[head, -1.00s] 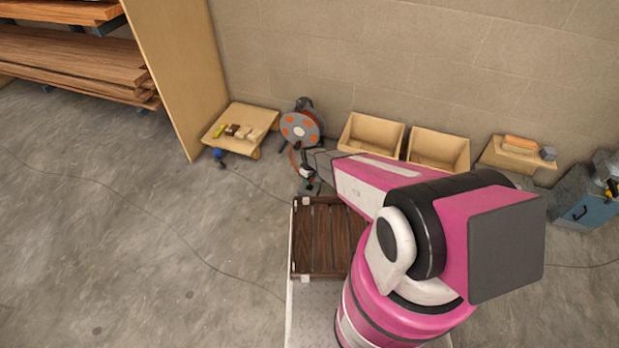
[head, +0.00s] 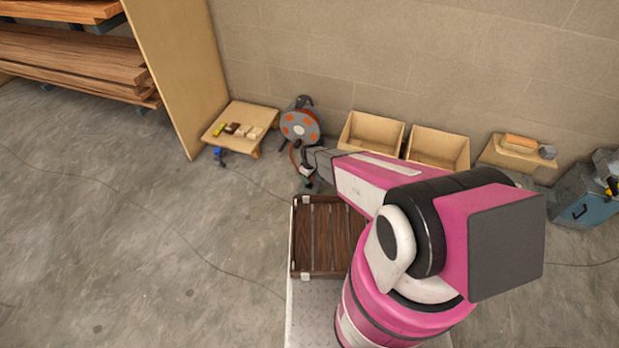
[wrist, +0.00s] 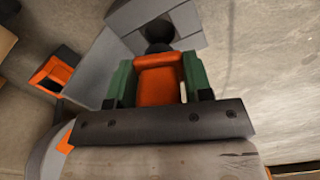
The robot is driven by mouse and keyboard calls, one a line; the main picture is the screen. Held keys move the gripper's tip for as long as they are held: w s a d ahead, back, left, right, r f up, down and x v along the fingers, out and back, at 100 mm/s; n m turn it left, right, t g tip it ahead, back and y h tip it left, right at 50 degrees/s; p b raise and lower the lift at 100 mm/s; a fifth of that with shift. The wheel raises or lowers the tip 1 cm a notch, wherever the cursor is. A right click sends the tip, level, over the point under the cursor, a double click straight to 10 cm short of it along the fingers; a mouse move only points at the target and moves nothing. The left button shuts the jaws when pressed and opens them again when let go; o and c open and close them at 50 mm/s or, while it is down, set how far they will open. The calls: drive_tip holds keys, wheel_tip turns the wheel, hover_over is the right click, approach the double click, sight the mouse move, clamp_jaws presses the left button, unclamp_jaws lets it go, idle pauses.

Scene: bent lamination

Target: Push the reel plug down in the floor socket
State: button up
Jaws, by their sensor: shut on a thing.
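The reel plug (wrist: 158,82) is orange and sits between the green fingers of my gripper (wrist: 158,68) in the wrist view. My gripper is shut on it. The floor socket (wrist: 187,22) is a grey block just beyond the plug, with a dark round part facing it. The plug's front end meets or overlaps that dark part in the picture; I cannot tell how deep it sits. In the head view my gripper (head: 307,181) is low near the floor, in front of the cable reel (head: 301,126), and mostly hides plug and socket.
A slatted dark wood crate (head: 318,238) stands just in front of the gripper. Two open wooden bins (head: 372,132) stand by the wall to the right. A low wooden stand (head: 235,137) with small blocks is left of the reel. The floor at left is clear except for a thin cable.

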drive_tip(key=shift+f, duration=0.15)
drive_tip(key=shift+f, duration=1.15)
drive_tip(key=shift+f, duration=0.1)
drive_tip(key=shift+f, duration=0.6)
drive_tip(key=shift+f, duration=0.1)
drive_tip(key=shift+f, duration=0.65)
drive_tip(key=o, duration=0.9)
drive_tip(key=shift+r, duration=0.15)
